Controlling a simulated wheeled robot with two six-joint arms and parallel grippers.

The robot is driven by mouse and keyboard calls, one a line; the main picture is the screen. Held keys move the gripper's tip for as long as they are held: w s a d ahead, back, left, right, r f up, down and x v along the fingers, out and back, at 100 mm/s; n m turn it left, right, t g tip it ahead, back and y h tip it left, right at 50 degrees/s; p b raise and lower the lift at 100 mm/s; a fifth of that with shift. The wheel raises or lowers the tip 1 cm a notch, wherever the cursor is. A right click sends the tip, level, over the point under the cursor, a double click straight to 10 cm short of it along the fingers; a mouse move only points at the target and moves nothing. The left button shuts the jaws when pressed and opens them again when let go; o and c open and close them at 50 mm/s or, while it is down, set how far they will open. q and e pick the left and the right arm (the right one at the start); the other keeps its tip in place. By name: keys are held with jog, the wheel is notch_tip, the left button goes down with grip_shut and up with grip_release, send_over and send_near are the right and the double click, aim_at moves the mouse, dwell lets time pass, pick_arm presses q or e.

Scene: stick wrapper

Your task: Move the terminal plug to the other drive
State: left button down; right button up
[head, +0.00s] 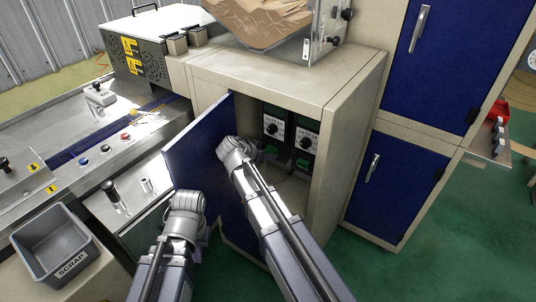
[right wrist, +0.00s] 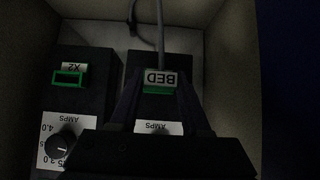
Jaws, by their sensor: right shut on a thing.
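Two dark drives stand side by side in the open cabinet, the left drive (head: 273,128) and the right drive (head: 307,140) in the head view. In the right wrist view, which is upside down, my right gripper (right wrist: 160,98) is shut on the green terminal plug (right wrist: 158,89), labelled BED, with a grey cable. The plug is at the drive on that view's right; whether it is seated is unclear. The other drive (right wrist: 88,95) has a green-framed socket (right wrist: 70,77) labelled X2. My left gripper (head: 188,200) is by the blue door; its fingers are hidden.
The blue cabinet door (head: 195,150) stands open to the left of the opening. The cabinet side walls (head: 345,140) leave a narrow space around the drives. A grey scrap bin (head: 55,248) stands at the lower left. The cabinet interior is dark.

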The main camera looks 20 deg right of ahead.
grip_shut()
jog(key=shift+s+a, duration=0.15)
jog(key=shift+s+a, duration=0.25)
jog(key=shift+a, duration=0.1)
jog(key=shift+s+a, duration=0.2)
jog(key=shift+a, duration=0.05)
dwell(0.5)
jog(key=shift+s+a, duration=0.6)
jog(key=shift+a, duration=0.2)
jog(key=shift+s+a, duration=0.6)
jog(key=shift+a, duration=0.15)
jog(key=shift+s, duration=0.1)
